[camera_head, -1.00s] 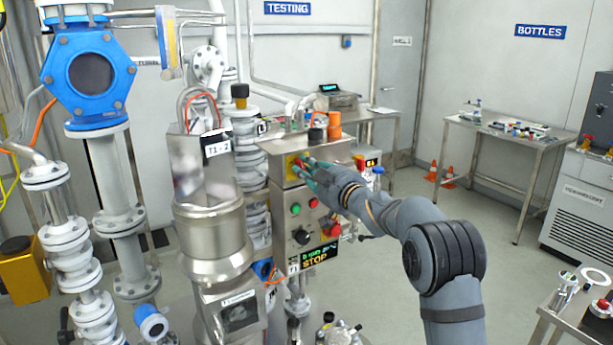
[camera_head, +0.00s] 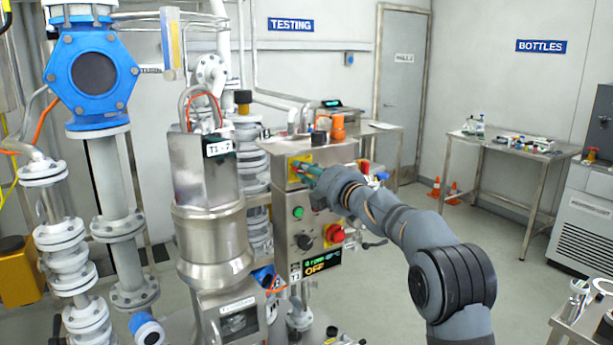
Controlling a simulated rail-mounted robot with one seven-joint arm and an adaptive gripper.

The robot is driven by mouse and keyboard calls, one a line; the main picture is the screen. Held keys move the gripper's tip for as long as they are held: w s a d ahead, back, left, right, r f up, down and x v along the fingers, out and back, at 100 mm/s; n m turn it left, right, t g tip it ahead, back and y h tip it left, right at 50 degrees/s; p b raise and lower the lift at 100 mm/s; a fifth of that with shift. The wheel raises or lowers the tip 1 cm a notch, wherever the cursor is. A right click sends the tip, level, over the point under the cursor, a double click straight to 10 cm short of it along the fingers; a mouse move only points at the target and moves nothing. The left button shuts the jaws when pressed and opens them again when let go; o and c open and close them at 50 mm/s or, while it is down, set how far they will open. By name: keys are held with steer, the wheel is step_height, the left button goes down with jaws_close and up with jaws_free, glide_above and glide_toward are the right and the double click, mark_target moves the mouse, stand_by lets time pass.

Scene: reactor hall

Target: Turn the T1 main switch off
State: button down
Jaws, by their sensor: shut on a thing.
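The T1 control box (camera_head: 290,220) is a steel cabinet in the middle of the head view. Its main switch sits on a yellow plate (camera_head: 294,178) at the top of the front. My gripper (camera_head: 304,170) reaches in from the right and is shut on the switch, with its fingers hiding most of the knob. The small display (camera_head: 315,267) at the bottom of the box shows "OFF" in orange letters. A green button (camera_head: 298,212), a black knob (camera_head: 304,241) and a red button (camera_head: 335,234) are on the same front.
A steel vessel (camera_head: 208,240) labelled T1-2 and flanged pipes (camera_head: 70,265) stand to the left. A table with bottles (camera_head: 512,142) is at the back right. Orange cones (camera_head: 434,187) stand beside it on clear floor.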

steer(key=shift+a+f+n+b, duration=0.15)
steer(key=shift+n+b, duration=0.4)
steer(key=shift+n, duration=0.95)
steer(key=c, duration=1.6)
jaws_free()
steer(key=shift+c, duration=0.2)
steer(key=shift+s, duration=0.1)
steer(key=v, duration=1.2)
